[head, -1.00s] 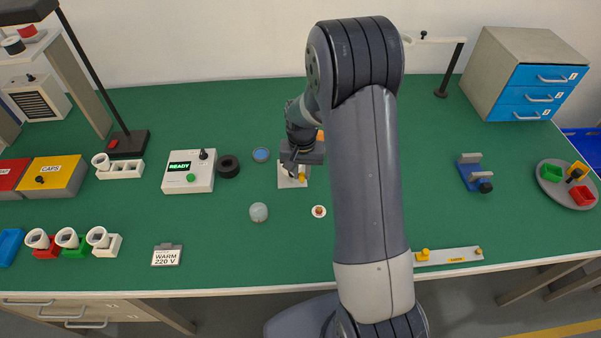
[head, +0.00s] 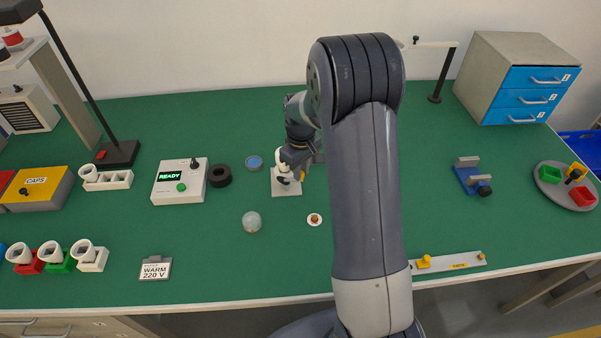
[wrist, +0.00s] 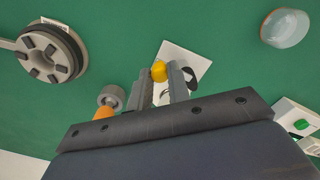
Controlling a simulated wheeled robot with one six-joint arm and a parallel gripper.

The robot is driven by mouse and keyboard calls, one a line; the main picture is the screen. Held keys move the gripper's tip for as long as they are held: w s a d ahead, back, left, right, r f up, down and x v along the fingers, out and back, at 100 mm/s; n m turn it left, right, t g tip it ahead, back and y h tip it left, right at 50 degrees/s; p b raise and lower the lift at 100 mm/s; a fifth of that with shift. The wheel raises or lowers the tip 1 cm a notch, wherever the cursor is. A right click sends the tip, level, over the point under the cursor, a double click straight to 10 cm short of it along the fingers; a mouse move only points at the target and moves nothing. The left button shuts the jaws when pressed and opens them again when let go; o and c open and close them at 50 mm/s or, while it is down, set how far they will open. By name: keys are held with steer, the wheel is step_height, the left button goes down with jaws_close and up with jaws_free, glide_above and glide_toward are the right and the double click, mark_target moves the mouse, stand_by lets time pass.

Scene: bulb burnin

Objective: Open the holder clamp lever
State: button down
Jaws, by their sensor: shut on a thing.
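The holder is a small white plate (head: 278,190) with a white upright part and a dark piece on it, left of centre on the green table. In the wrist view its plate (wrist: 185,55) lies beyond my fingers. My gripper (wrist: 160,82) is shut on the yellow-tipped clamp lever (wrist: 158,71); the yellow knob shows between the fingertips. In the head view my gripper (head: 296,172) is low at the plate's right side. My fingers and wrist hide most of the lever, so its exact angle cannot be told.
A tester reading READY (head: 180,182) and a black ring (head: 220,176) stand to the left, near a blue-topped dish (head: 254,162). A clear bulb (head: 252,222) and a small round cap (head: 314,220) lie in front.

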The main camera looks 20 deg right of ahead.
steer(key=shift+w+n, duration=0.2)
steer(key=shift+n, duration=0.3)
steer(key=c, duration=1.3)
jaws_free()
step_height(320, 180, up, 11)
steer(key=shift+f+b, duration=0.1)
steer(key=shift+b, duration=0.4)
